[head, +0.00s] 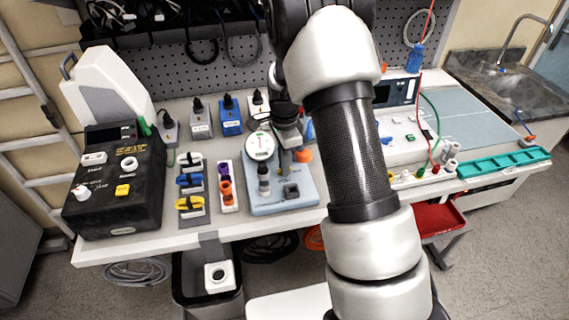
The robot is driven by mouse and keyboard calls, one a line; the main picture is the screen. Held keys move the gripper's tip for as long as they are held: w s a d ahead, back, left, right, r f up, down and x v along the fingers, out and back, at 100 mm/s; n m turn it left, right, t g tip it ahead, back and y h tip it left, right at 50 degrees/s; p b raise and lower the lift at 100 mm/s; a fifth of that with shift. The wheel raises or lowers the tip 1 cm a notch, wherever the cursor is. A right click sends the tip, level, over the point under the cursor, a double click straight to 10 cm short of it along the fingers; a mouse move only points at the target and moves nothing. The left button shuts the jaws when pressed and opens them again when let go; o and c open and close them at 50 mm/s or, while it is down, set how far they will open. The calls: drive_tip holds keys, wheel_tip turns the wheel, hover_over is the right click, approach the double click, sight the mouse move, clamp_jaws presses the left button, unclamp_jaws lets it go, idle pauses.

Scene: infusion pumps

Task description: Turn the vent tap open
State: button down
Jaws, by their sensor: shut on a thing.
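A light blue base plate (268,207) on the bench carries a round white dial gauge (260,146), a dark fitting (291,191) and small upright fittings. My gripper (286,152) reaches down over the back right of this plate, just right of the gauge. It is small, dark and partly hidden by my arm. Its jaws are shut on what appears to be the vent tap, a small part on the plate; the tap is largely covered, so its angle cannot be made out. An orange part (303,156) shows just right of the fingers.
A black pump box (115,190) stands at the left. Yellow, blue, purple and orange connectors (192,181) sit left of the plate. Several plugs (230,115) stand behind. A white instrument (405,125) and a teal tray (503,162) are at the right. My arm crosses the middle.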

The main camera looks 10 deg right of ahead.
drive_tip(key=n+b, duration=0.1)
drive_tip(key=n, duration=0.3)
drive_tip(key=shift+n+b, duration=0.4)
drive_tip(key=shift+n, duration=1.9)
drive_tip(key=c, duration=1.9)
unclamp_jaws()
drive_tip(key=shift+o, duration=0.2)
